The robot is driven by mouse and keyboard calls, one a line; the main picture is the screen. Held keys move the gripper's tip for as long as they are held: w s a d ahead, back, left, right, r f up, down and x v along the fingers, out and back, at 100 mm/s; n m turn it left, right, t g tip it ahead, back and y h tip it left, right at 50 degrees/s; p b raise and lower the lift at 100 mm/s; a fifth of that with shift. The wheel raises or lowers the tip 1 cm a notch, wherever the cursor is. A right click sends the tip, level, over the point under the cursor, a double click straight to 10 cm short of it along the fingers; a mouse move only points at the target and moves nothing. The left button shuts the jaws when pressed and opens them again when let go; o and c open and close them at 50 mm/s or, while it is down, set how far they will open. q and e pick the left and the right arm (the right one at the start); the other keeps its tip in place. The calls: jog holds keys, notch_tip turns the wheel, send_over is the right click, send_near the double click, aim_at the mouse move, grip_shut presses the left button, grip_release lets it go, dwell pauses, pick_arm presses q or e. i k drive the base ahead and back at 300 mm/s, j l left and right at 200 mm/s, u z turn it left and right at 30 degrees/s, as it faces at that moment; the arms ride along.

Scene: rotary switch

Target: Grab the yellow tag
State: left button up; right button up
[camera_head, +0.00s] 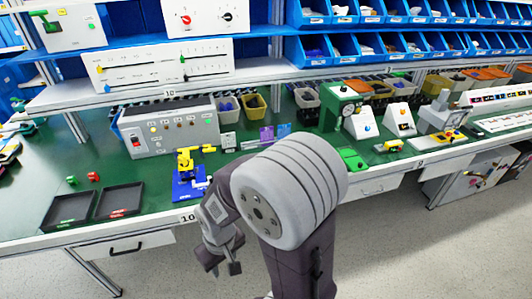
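A yellow valve-like piece (187,160) stands on a blue base (190,185) near the front edge of the green bench. I cannot tell whether a yellow tag is part of it; no separate yellow tag is clear in the head view. My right gripper (225,268) hangs fingers-down in front of the bench edge, below and to the right of the blue base. Its two fingers are apart with nothing visible between them. My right arm hides part of the bench front. My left gripper is not in view.
Two black trays (120,201) lie at the bench's left, with a red piece (93,177) and a green piece (72,181) behind them. A grey control box (170,127) stands behind the blue base. A green press (338,105) stands farther right. Shelves with blue bins (345,48) hang above.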

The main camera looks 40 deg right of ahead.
aim_at(182, 160)
jog(key=z, duration=0.75)
